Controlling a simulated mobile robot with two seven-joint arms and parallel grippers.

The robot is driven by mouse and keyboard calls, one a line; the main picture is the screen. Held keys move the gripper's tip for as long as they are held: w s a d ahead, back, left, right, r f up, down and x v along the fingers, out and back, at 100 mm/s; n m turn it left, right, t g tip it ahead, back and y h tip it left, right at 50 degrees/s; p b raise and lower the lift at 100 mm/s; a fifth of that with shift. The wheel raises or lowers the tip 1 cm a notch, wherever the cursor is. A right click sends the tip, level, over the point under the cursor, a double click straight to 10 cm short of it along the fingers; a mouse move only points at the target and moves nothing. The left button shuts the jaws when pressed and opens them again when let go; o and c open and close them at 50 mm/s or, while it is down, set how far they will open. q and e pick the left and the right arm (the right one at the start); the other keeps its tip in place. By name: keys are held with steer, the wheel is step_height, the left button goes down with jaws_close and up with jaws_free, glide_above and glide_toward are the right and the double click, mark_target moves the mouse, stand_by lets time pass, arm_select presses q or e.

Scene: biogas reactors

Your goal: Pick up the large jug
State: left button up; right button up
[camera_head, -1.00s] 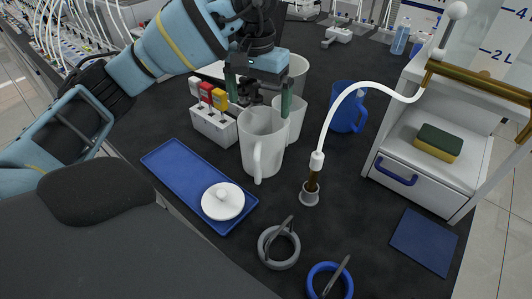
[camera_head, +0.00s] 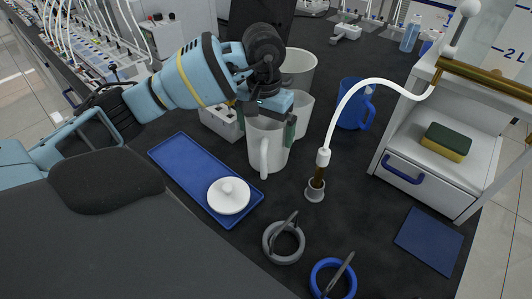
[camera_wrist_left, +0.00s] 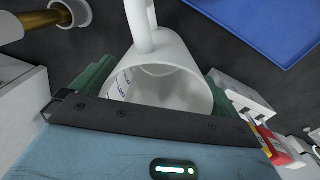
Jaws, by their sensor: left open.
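A white jug (camera_head: 266,150) with a handle towards the camera stands upright on the dark bench. My left gripper (camera_head: 268,112) is over its rim from above, with a green finger showing on its right side; the other finger is mostly hidden. In the left wrist view the jug (camera_wrist_left: 168,78) lies between the two spread green fingers of my left gripper (camera_wrist_left: 158,90), mouth facing the camera, with printed marks inside. Whether the fingers touch it I cannot tell. A second white vessel (camera_head: 302,112) and a wider one (camera_head: 299,66) stand right behind. My right gripper is not in view.
A blue tray (camera_head: 180,155) with a white lid (camera_head: 228,195) lies in front left. A white bottle rack (camera_head: 222,124) stands left of the jug. A blue jug (camera_head: 352,105), a white curved tube (camera_head: 340,110) and two rings (camera_head: 284,243) (camera_head: 333,278) are to the right and front.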

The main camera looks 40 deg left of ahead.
arm_select(q)
steer(key=shift+f, duration=1.1)
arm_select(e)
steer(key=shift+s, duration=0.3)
arm_select(q)
steer(key=c, duration=0.7)
steer(key=shift+c, duration=0.2)
step_height(320, 180, up, 18)
steer(key=p, duration=0.2)
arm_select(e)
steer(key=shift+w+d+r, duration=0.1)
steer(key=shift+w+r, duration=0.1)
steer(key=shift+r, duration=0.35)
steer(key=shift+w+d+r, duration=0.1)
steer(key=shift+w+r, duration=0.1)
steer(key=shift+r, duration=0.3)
